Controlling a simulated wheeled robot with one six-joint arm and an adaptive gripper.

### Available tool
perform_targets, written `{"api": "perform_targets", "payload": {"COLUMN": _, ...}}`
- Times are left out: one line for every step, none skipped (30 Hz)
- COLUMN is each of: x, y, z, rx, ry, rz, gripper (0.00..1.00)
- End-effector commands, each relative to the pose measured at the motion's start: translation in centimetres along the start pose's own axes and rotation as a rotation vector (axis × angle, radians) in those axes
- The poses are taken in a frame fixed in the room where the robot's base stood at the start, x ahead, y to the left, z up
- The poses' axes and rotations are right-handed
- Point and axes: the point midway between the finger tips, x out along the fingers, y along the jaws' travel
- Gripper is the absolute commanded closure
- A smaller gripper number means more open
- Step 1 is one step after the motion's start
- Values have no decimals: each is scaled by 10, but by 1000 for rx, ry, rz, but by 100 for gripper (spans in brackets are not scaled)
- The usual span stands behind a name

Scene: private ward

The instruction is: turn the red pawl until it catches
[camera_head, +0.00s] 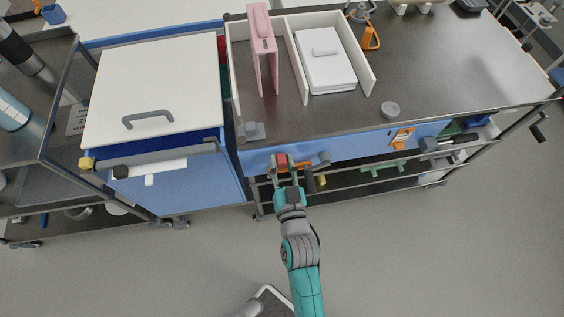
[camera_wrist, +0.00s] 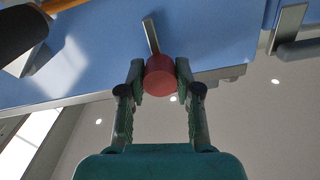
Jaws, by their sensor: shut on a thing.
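The red pawl (camera_head: 281,159) is on the blue front of the counter, just below its steel top. In the wrist view it shows as a round red knob (camera_wrist: 159,76) with a short grey bar (camera_wrist: 151,35) standing out from its upper end. My gripper (camera_head: 284,166) reaches the pawl from the front. In the wrist view my gripper (camera_wrist: 160,82) has a fingertip on each side of the red knob, shut on it. The pawl's far side and its catch are hidden.
A grey handle (camera_head: 322,160) sits right of the pawl, and dark and yellow parts hang below. A blue cabinet (camera_head: 185,180) with a white lid stands left. The steel counter (camera_head: 330,115) holds a pink holder (camera_head: 262,45) and a white tray.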

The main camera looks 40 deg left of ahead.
Motion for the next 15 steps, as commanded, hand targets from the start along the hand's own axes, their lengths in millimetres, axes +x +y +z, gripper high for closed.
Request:
{"api": "perform_targets", "payload": {"x": 0, "y": 0, "z": 0, "rx": -1, "ry": 0, "rz": 0, "gripper": 100}}
{"api": "perform_targets", "payload": {"x": 0, "y": 0, "z": 0, "rx": -2, "ry": 0, "rz": 0, "gripper": 100}}
{"api": "perform_targets", "payload": {"x": 0, "y": 0, "z": 0, "rx": -5, "ry": 0, "rz": 0, "gripper": 100}}
{"api": "perform_targets", "payload": {"x": 0, "y": 0, "z": 0, "rx": -8, "ry": 0, "rz": 0, "gripper": 100}}
{"api": "perform_targets", "payload": {"x": 0, "y": 0, "z": 0, "rx": -12, "ry": 0, "rz": 0, "gripper": 100}}
{"api": "perform_targets", "payload": {"x": 0, "y": 0, "z": 0, "rx": -21, "ry": 0, "rz": 0, "gripper": 100}}
{"api": "perform_targets", "payload": {"x": 0, "y": 0, "z": 0, "rx": -29, "ry": 0, "rz": 0, "gripper": 100}}
{"api": "perform_targets", "payload": {"x": 0, "y": 0, "z": 0, "rx": -39, "ry": 0, "rz": 0, "gripper": 100}}
{"api": "perform_targets", "payload": {"x": 0, "y": 0, "z": 0, "rx": -53, "ry": 0, "rz": 0, "gripper": 100}}
{"api": "perform_targets", "payload": {"x": 0, "y": 0, "z": 0, "rx": -68, "ry": 0, "rz": 0, "gripper": 100}}
{"api": "perform_targets", "payload": {"x": 0, "y": 0, "z": 0, "rx": -82, "ry": 0, "rz": 0, "gripper": 100}}
{"api": "perform_targets", "payload": {"x": 0, "y": 0, "z": 0, "rx": -106, "ry": 0, "rz": 0, "gripper": 100}}
{"api": "perform_targets", "payload": {"x": 0, "y": 0, "z": 0, "rx": -125, "ry": 0, "rz": 0, "gripper": 100}}
{"api": "perform_targets", "payload": {"x": 0, "y": 0, "z": 0, "rx": -145, "ry": 0, "rz": 0, "gripper": 100}}
{"api": "perform_targets", "payload": {"x": 0, "y": 0, "z": 0, "rx": -176, "ry": 0, "rz": 0, "gripper": 100}}
